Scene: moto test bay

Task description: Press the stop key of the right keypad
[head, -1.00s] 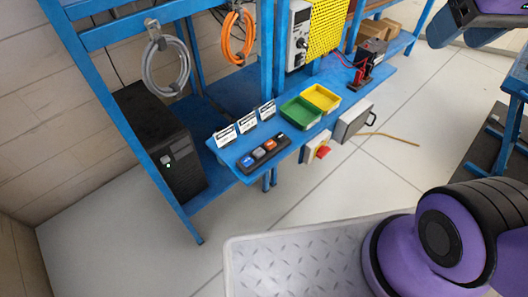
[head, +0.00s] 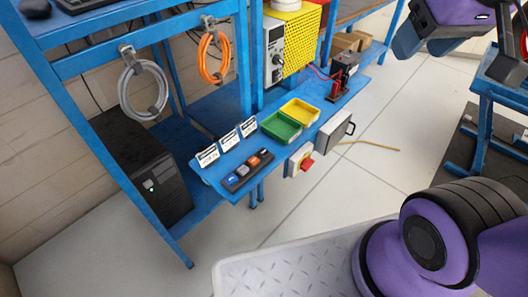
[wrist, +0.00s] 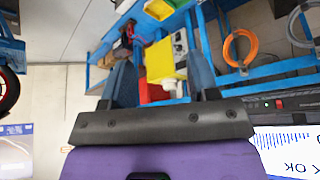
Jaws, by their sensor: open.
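A black keypad strip (head: 248,171) lies on the low blue shelf in the head view. It carries blue, pale and orange keys in a row. Their markings are too small to read, and I cannot tell a separate right keypad. My gripper (head: 428,48) is at the upper right of the head view, well to the right of the keypad and apart from it. In the wrist view my gripper (wrist: 160,62) has its two fingers apart with nothing held between them. I cannot make out the keypad in the wrist view.
Three white label cards (head: 229,140) stand behind the keypad. A green bin (head: 281,127) and yellow bin (head: 301,112) sit to its right. A red-knobbed switch box (head: 300,160) hangs at the shelf's front. The floor in front (head: 300,205) is clear.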

